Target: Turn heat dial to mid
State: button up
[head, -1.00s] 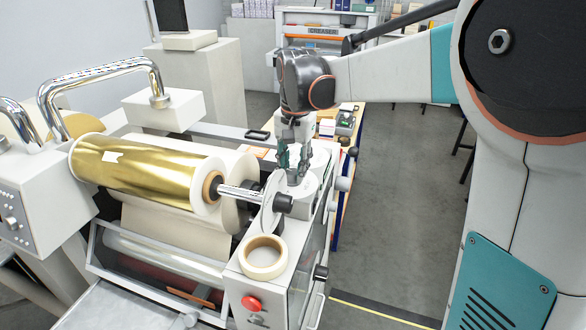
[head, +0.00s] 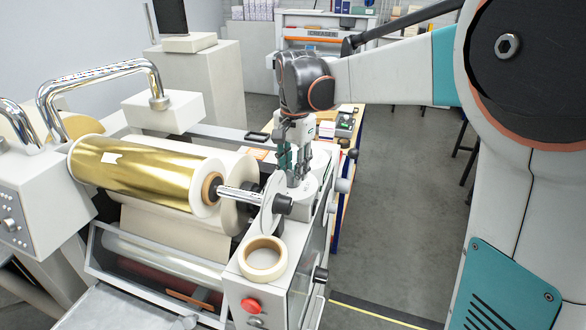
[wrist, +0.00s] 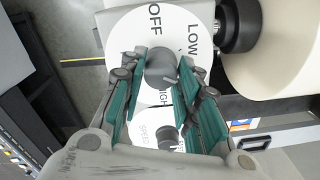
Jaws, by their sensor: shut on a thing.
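The heat dial's round white plate (wrist: 120,38) is in the wrist view, with OFF at the top, LOW at upper right and a partly covered HIGH below the knob. No MID mark is readable; my right finger covers part of the face. The grey heat knob (wrist: 160,64) stands between my two teal-padded fingers. My gripper (wrist: 164,60) is shut on this knob. In the head view my gripper (head: 297,178) points down on the machine's right end. A second dial marked SPEED (wrist: 146,132) lies below, partly hidden by the fingers.
A gold foil roll (head: 135,172) on its shaft lies left of my gripper. A tape roll (head: 263,259) and a red button (head: 251,305) are on the machine's near end. A table with small items stands behind. Grey floor (head: 400,220) is free to the right.

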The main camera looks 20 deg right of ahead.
jog(key=o, duration=1.1)
jog(key=shift+c, duration=0.2)
notch_tip(320, 180, up, 12)
jog(key=shift+s+d, duration=0.15)
